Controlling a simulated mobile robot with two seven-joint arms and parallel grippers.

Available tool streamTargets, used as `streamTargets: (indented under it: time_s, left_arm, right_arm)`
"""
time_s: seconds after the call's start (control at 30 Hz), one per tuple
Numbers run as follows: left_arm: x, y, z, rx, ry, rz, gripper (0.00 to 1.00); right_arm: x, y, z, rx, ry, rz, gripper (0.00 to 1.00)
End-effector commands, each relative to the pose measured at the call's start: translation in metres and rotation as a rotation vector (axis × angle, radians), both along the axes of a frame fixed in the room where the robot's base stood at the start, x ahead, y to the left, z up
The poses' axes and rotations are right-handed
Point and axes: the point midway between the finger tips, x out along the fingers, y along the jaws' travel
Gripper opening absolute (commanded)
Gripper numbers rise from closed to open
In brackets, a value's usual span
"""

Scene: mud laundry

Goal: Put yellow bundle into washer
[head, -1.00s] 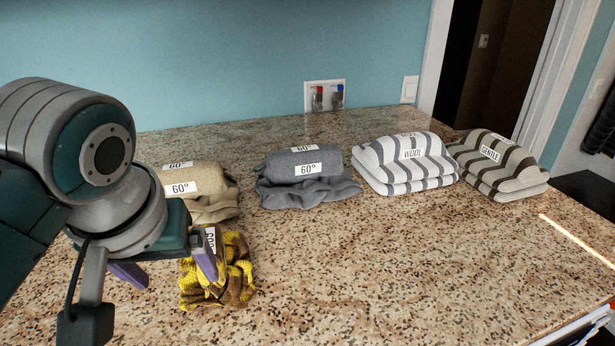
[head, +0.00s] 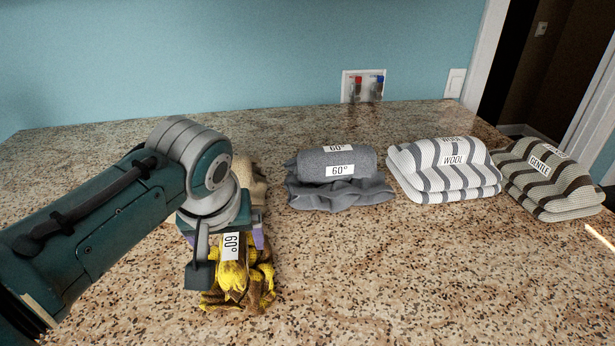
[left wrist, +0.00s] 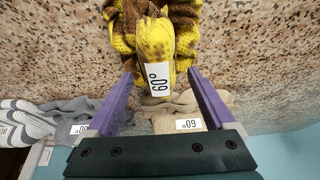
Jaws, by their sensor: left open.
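The yellow bundle (head: 240,282), yellow and brown cloth with a white 60° label, lies on the granite counter (head: 400,270) in the head view. It also shows at the top of the left wrist view (left wrist: 156,38). My left gripper (head: 228,240) is directly behind and above it, partly covering it. In the left wrist view its purple fingers (left wrist: 158,80) are apart, with the bundle's labelled roll in line with the gap between their tips. I cannot tell whether they touch it. My right gripper and the washer are not in view.
A beige bundle (head: 256,184) is partly hidden behind my left gripper. A grey bundle (head: 330,192), a white-and-grey striped bundle (head: 445,175) and a brown striped bundle (head: 548,183) stand to the right. The counter's front right is clear.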

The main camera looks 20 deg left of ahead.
Motion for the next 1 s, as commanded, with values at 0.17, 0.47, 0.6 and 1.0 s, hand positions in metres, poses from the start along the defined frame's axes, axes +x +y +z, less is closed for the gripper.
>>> streamTargets:
  time_s: [0.17, 0.47, 0.6, 1.0]
  left_arm:
    - [0.0039, 0.0025, -0.0120, 0.001, -0.001, -0.001, 0.88]
    - [0.0041, 0.0025, -0.0124, 0.001, -0.001, -0.001, 0.81]
    - [0.0040, 0.0025, -0.0124, 0.001, -0.001, -0.001, 0.65]
    - [0.0039, 0.0024, -0.0124, 0.000, 0.000, -0.001, 0.20]
  right_arm:
    - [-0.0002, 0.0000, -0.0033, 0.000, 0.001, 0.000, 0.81]
    - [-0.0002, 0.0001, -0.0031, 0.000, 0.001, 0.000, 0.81]
    - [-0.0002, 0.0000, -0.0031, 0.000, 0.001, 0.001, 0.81]
    - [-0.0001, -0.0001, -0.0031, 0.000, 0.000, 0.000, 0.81]
